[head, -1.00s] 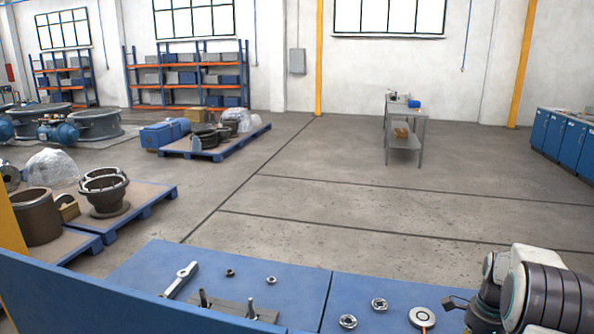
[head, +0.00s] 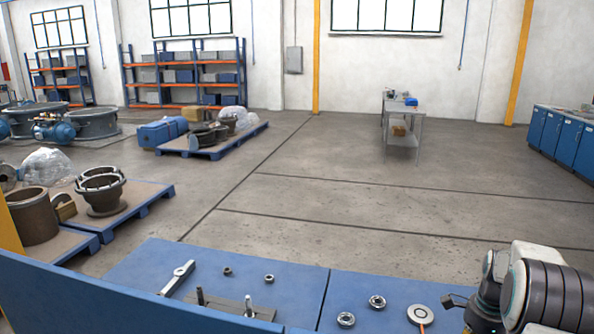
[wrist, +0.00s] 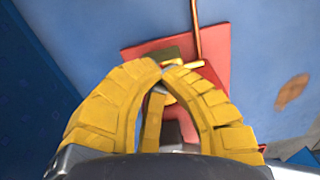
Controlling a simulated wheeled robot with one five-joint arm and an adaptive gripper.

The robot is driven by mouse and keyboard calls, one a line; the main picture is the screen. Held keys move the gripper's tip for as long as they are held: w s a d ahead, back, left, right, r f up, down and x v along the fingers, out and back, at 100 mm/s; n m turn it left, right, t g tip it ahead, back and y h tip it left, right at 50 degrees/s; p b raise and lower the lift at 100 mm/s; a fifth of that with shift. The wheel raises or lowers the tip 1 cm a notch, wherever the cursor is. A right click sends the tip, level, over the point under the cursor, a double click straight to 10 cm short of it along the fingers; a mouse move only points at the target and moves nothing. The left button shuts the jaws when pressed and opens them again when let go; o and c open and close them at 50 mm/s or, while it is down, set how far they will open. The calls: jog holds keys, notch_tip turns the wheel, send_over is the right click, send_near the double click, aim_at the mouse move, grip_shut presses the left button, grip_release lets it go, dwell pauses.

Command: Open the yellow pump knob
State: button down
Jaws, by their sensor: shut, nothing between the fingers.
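My gripper (wrist: 162,70) shows in the wrist view as two curved yellow fingers with their tips together. It is shut and empty. Behind the tips is a red plate (wrist: 214,50) on a blue surface, with an orange-red rod (wrist: 196,28) running up from it. A small olive-yellow part (wrist: 161,56) shows just past the fingertips. I cannot tell whether it is the yellow pump knob, since the fingers cover much of it. I cannot tell whether the fingers touch it. The head view shows my arm at the lower right, but not the gripper or a yellow knob.
In the head view, a blue bench top (head: 300,262) in front carries a metal wrench (head: 177,278), a round disc (head: 420,315) and several nuts. Pallets with pipe parts (head: 102,190) stand at the left. A metal cart (head: 403,130) stands farther back on open floor.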

jog(key=shift+s+a+f, duration=0.2)
jog(key=shift+s+a, duration=0.05)
jog(key=shift+a, duration=0.2)
dwell(0.3)
notch_tip(320, 180, up, 6)
jog(key=p, duration=0.4)
jog(key=shift+w+r, duration=0.15)
